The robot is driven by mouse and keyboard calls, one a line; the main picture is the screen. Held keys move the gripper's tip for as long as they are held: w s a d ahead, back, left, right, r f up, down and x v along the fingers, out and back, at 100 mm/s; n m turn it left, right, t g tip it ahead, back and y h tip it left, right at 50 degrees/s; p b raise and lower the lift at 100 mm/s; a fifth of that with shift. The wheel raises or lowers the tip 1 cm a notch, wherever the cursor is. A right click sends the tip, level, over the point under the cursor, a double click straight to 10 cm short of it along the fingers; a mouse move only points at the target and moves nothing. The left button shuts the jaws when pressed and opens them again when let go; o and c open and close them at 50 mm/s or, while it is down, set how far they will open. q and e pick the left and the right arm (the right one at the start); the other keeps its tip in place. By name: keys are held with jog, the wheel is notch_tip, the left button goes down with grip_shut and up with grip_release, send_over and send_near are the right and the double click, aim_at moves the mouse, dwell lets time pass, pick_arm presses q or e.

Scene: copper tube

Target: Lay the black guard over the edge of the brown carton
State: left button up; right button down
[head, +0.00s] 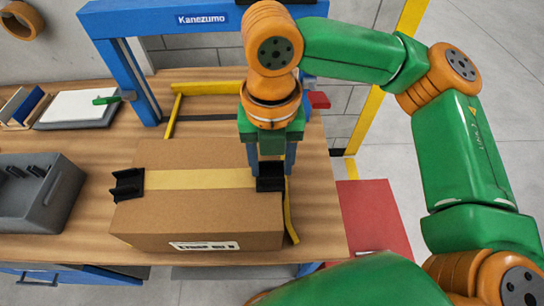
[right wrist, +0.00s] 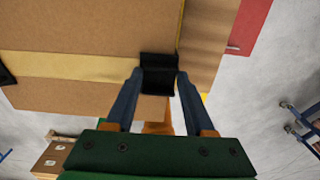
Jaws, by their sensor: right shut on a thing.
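The brown carton (head: 190,210) lies on the wooden bench with a yellow band (head: 200,179) across its top. My right gripper (head: 271,170) points down at the carton's right edge and is shut on a black guard (head: 270,184). In the right wrist view this guard (right wrist: 158,78) is between the fingertips, in line with the yellow band at the carton's edge. I cannot tell whether it touches the carton. Another black guard (head: 128,185) sits over the carton's left edge, at the other end of the band. My left gripper is not in view.
A grey bin (head: 65,197) with black guards inside stands at the left. A blue frame (head: 140,80) rises behind the carton. A white pad (head: 75,107) and a green-handled tool (head: 106,100) lie at the back left.

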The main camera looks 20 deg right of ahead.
jog(key=shift+c, duration=0.9)
grip_release()
notch_tip(320, 180, up, 7)
jog(key=shift+r, duration=0.1)
jog(key=shift+s, duration=0.1)
